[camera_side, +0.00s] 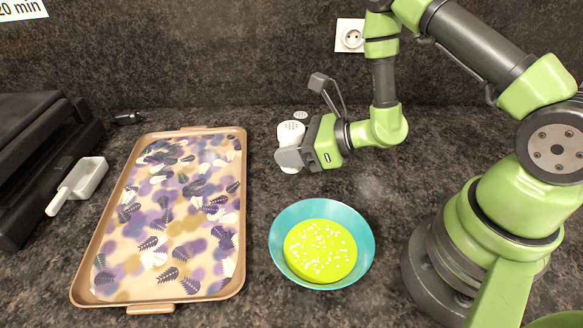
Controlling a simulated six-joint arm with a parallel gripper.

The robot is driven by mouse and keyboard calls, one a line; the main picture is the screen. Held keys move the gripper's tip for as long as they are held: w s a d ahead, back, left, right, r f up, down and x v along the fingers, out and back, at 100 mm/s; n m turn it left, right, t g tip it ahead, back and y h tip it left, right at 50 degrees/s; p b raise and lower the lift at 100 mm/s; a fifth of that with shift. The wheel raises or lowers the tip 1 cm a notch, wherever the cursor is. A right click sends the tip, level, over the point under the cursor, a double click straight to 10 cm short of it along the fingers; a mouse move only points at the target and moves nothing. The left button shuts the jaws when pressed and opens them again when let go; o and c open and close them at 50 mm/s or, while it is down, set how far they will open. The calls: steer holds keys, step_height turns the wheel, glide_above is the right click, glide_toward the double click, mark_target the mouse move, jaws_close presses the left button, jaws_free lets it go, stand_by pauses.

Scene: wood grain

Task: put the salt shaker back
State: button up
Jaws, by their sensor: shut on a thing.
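The white salt shaker (291,131) is in the upper middle, upright, with a perforated top. My gripper (289,157) comes from the right and is shut on it around its lower part, which is partly hidden by the fingers. I cannot tell whether the shaker's base touches the counter. A teal bowl (281,238) stands in front of it, with yellow-green contents (320,251) dotted with white bits.
A tan tray (87,284) with a leaf-patterned surface lies at left. A white scoop (83,181) and a dark appliance (35,150) are farther left. A wall socket (350,36) is behind.

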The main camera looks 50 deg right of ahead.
steer(key=shift+f, duration=2.45)
steer(key=shift+f, duration=0.1)
steer(key=o, duration=1)
steer(key=shift+c, duration=0.2)
